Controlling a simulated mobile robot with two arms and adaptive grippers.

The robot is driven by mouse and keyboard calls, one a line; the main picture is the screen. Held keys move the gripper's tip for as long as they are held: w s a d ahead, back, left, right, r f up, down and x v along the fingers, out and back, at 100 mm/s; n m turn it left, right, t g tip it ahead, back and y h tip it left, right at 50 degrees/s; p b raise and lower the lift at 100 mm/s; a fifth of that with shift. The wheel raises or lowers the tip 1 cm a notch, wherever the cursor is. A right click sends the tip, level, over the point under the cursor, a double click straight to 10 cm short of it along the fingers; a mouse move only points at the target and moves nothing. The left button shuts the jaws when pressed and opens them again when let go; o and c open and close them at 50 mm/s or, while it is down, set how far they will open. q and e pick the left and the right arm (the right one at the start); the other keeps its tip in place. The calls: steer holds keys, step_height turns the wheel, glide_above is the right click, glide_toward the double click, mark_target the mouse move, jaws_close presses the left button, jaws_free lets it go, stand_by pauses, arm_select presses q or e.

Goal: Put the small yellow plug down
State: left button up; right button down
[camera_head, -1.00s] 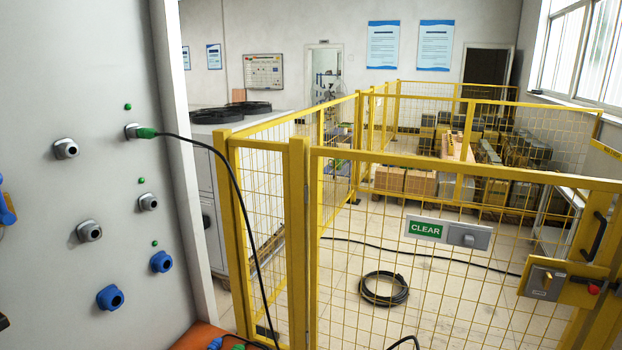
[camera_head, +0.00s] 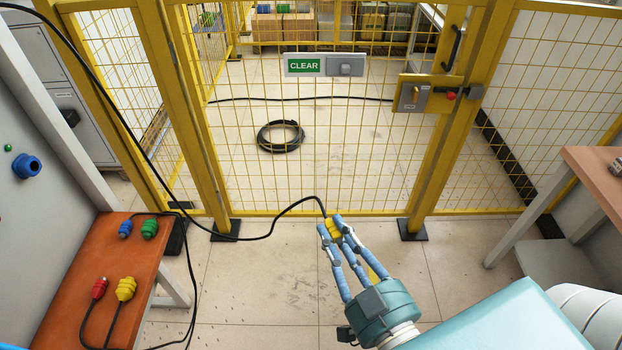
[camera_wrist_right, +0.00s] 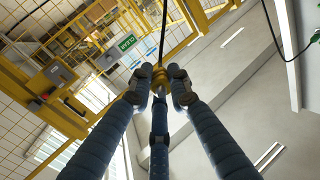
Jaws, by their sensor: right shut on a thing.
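My right gripper (camera_head: 333,226) is shut on a small yellow plug (camera_head: 331,228) with a black cable, held in the air in front of the yellow fence. The wrist view shows the same plug (camera_wrist_right: 160,75) pinched between the fingertips (camera_wrist_right: 159,84), its cable running up out of the picture. The fingers partly hide the plug. Another yellow plug (camera_head: 126,288) stands on the orange table (camera_head: 145,250) at the left, apart from my gripper. My left gripper is not in view.
The table also bears red (camera_head: 99,288), blue (camera_head: 125,229) and green (camera_head: 149,228) plugs with black cables. A grey panel with a blue socket (camera_head: 27,166) is at the left. The yellow fence (camera_head: 330,170) blocks the front. A brown-topped table (camera_head: 598,185) stands right.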

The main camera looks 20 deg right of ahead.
steer(key=w+a+r+n+g+y, duration=0.2)
steer(key=w+a+n+g+y, duration=0.2)
steer(key=a+n+g+y, duration=0.1)
steer(key=w+a+r+n+g+y, duration=0.3)
steer(key=a+n+y, duration=0.4)
steer(key=a+y, duration=0.3)
steer(key=shift+w+a+g+y, duration=0.3)
steer(key=shift+w+a+g, duration=0.15)
steer(key=shift+a+g, duration=0.45)
steer(key=shift+d+n+g, duration=0.1)
steer(key=shift+n+g, duration=0.2)
steer(key=shift+n, duration=0.1)
